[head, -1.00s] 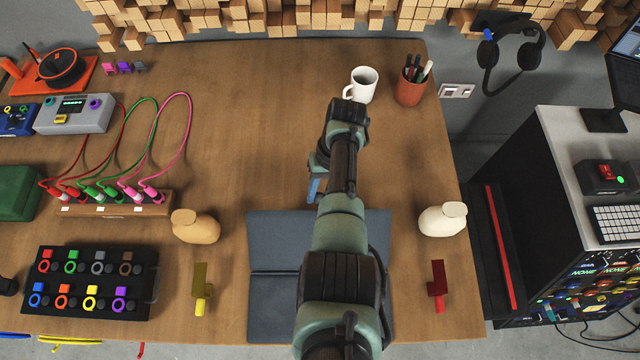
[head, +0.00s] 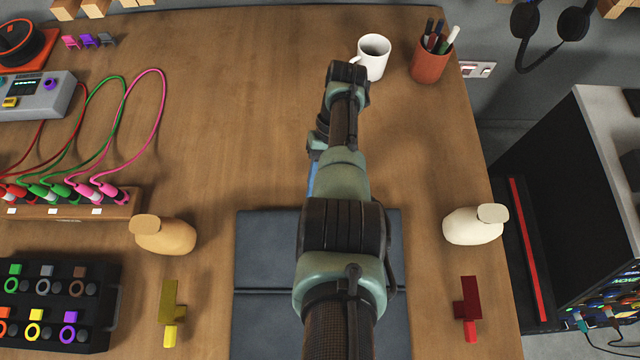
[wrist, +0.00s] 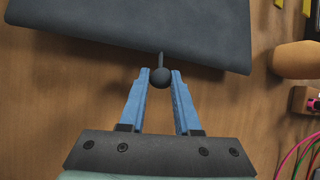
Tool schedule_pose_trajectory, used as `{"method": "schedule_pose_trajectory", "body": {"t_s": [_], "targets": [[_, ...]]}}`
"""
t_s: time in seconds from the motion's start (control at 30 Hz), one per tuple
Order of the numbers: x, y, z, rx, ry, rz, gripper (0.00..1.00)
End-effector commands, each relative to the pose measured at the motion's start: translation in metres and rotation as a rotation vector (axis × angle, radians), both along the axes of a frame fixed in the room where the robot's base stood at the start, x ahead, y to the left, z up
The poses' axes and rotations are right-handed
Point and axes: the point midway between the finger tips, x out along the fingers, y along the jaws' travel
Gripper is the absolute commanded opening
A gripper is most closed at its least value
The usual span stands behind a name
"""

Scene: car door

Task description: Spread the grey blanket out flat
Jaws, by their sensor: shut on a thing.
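The grey blanket (head: 262,245) lies on the wooden table at the front middle, with a crease or layer edge running across it. My arm covers its middle part in the head view. In the wrist view the blanket (wrist: 130,25) crosses the top, and a small dark ball on a short stem (wrist: 160,77) is at its edge. My gripper (wrist: 160,75) has its blue fingers shut on this ball, just outside the blanket's edge. In the head view a blue finger of my gripper (head: 312,180) shows beyond the blanket's far edge, mostly behind my arm.
A white mug (head: 373,58) and pen cup (head: 431,60) stand behind. The table's back left-middle is clear.

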Motion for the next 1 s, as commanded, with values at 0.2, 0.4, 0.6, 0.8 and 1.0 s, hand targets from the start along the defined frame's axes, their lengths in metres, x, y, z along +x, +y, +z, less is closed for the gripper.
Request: {"method": "schedule_pose_trajectory", "body": {"t_s": [0.2, 0.4, 0.6, 0.8, 1.0], "targets": [[-0.0035, 0.0002, -0.0165, 0.0, 0.058, -0.001, 0.0], [-0.0054, 0.0003, -0.0187, 0.0, 0.084, -0.001, 0.0], [-0.006, 0.0001, -0.0185, 0.001, 0.093, 0.0, 0.0], [-0.0061, 0.0001, -0.018, 0.001, 0.093, 0.0, 0.0], [-0.006, 0.0001, -0.0181, 0.001, 0.093, 0.0, 0.47]]}}
